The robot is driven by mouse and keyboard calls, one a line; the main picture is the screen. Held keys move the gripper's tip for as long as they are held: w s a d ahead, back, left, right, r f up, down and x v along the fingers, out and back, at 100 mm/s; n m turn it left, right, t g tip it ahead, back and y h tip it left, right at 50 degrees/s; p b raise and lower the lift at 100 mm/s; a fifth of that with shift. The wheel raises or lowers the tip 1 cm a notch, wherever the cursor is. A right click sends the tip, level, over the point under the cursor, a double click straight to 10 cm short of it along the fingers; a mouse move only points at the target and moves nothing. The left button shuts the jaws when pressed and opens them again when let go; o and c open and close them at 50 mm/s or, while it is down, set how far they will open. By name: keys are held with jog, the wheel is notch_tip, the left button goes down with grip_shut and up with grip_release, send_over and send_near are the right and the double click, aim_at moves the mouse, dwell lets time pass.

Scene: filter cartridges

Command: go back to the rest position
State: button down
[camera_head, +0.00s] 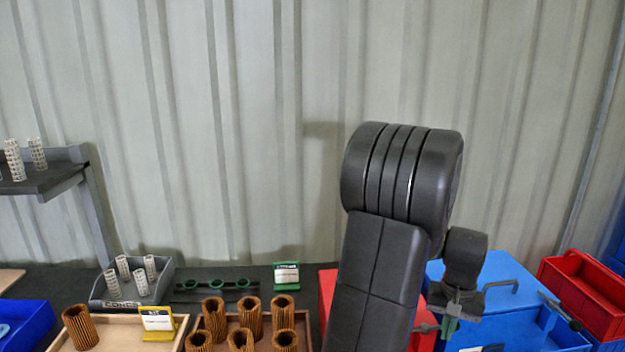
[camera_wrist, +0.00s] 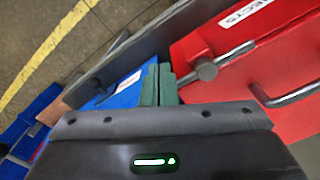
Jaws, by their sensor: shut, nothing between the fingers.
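My gripper (camera_head: 449,328) hangs at the lower right in the head view, in front of the blue box and beside my raised dark arm. In the wrist view its green fingers (camera_wrist: 158,86) are together and hold nothing. Brown pleated filter cartridges (camera_head: 250,317) stand in a wooden tray at the bottom middle, away from the gripper. One more brown cartridge (camera_head: 80,327) stands in a second wooden tray (camera_head: 118,333) to the left. My arm hides part of the bench.
The blue box (camera_head: 505,272) has a handle. A red box (camera_head: 328,290) is partly behind my arm; a red bin (camera_head: 590,290) stands at right. A grey bin (camera_head: 135,302) holds white mesh cylinders. A shelf (camera_head: 50,180) juts out left. The wall above is clear.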

notch_tip(320, 180, up, 8)
jog(key=s+r+p, duration=0.1)
jog(key=p, duration=0.6)
notch_tip(320, 180, down, 9)
jog(key=b, duration=0.7)
jog(key=a, duration=0.1)
jog(key=s+a+b, duration=0.1)
jog(key=a, duration=0.1)
jog(key=s+a+b, duration=0.1)
jog(key=shift+a, duration=0.25)
jog(key=shift+a, duration=0.1)
